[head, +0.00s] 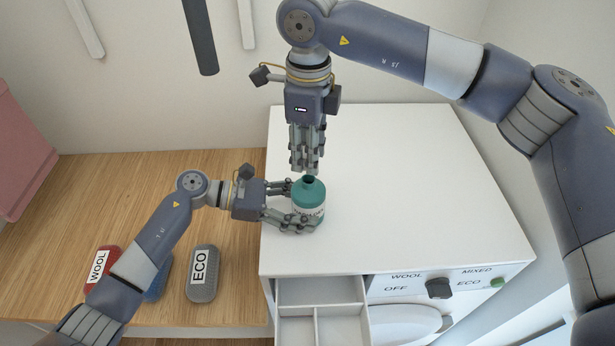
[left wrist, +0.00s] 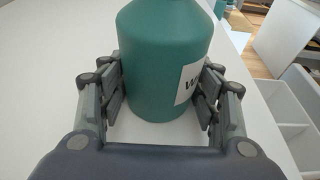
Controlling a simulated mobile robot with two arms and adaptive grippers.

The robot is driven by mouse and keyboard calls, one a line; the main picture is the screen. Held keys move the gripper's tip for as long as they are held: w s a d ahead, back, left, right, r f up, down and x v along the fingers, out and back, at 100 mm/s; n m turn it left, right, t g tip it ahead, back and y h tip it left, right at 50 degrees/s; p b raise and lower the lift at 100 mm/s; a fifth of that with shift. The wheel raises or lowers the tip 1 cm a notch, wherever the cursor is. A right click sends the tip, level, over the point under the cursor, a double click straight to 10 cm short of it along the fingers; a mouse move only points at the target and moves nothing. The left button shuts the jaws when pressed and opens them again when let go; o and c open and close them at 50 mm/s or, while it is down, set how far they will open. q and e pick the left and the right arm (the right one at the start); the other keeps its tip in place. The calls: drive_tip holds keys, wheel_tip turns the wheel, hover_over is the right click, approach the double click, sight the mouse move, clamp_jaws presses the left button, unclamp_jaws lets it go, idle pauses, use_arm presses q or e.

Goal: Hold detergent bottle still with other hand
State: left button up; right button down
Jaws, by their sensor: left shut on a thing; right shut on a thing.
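The teal detergent bottle (head: 309,201) stands upright on the white machine top near its left edge. It also fills the middle of the left wrist view (left wrist: 166,62), with a white label starting with "W". My left gripper (head: 303,209) comes from the left and is shut around the bottle's body, with a finger on each side in the left wrist view (left wrist: 163,95).
An ECO container (head: 203,274), a red WOOL container (head: 101,268) and a blue one (head: 158,280) are on the wooden counter (head: 130,190) at left. An open compartmented drawer (head: 318,291) lies below the machine top (head: 400,190), beside a dark knob (head: 438,288). The top's right side is clear.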

use_arm(q)
drive_tip(key=shift+f, duration=0.1)
use_arm(e)
drive_tip(key=d+r, duration=0.4)
drive_tip(key=d, duration=0.4)
drive_tip(key=shift+s, duration=0.25)
idle(0.5)
use_arm(q)
drive_tip(key=o, duration=1.7)
use_arm(e)
drive_tip(key=shift+w, duration=0.1)
use_arm(q)
drive_tip(key=v, duration=1.2)
